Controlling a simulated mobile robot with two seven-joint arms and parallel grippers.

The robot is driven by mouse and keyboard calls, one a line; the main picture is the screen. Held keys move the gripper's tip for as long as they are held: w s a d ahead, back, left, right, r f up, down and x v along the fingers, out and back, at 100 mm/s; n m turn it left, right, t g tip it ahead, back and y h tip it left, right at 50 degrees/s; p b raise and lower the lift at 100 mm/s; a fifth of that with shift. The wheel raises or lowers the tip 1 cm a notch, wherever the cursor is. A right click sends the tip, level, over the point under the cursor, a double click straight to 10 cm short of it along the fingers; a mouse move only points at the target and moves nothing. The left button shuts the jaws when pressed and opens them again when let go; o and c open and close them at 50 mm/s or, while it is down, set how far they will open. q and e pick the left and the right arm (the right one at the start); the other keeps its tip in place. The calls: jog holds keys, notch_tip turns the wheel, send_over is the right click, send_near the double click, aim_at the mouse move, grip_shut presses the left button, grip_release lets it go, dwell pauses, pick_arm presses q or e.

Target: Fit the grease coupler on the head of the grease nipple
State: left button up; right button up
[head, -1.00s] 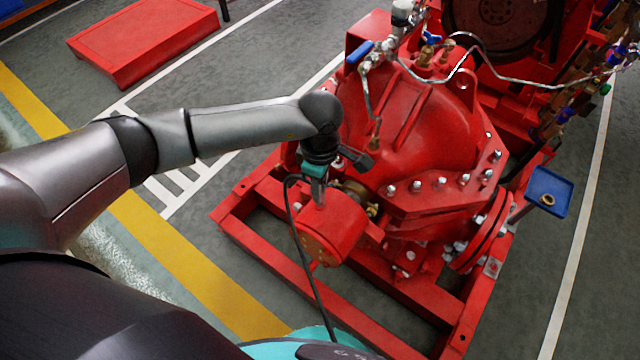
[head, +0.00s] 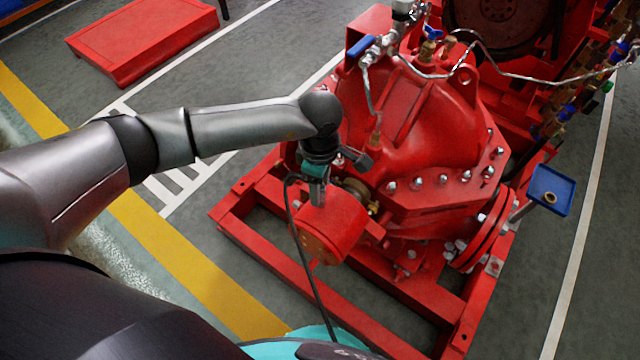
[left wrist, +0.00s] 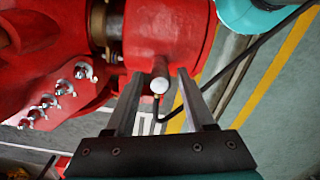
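My left gripper (head: 318,200) points down at the red rounded housing (head: 333,235) at the near end of the pump. In the left wrist view its two grey fingers (left wrist: 160,75) stand on either side of a small pale, round-ended fitting (left wrist: 159,86) with a brassy ring, which I take as the grease coupler. A black hose (left wrist: 238,82) runs to it between the fingers. My right gripper is not in view.
The red pump casing (head: 425,140) with bolted flange stands right of the gripper, on a red base frame (head: 235,235). Thin pipes and a blue-handled valve (head: 362,48) are above. A blue tray (head: 565,178) is at the right. The hose hangs free over the frame.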

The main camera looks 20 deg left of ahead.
pick_arm(q)
jog(key=shift+o, duration=0.5)
notch_tip(320, 180, up, 7)
jog(key=shift+f+p, duration=0.1)
jog(key=shift+p, duration=0.75)
notch_tip(320, 180, up, 8)
jog(key=p, duration=0.1)
jog(key=shift+r, duration=0.25)
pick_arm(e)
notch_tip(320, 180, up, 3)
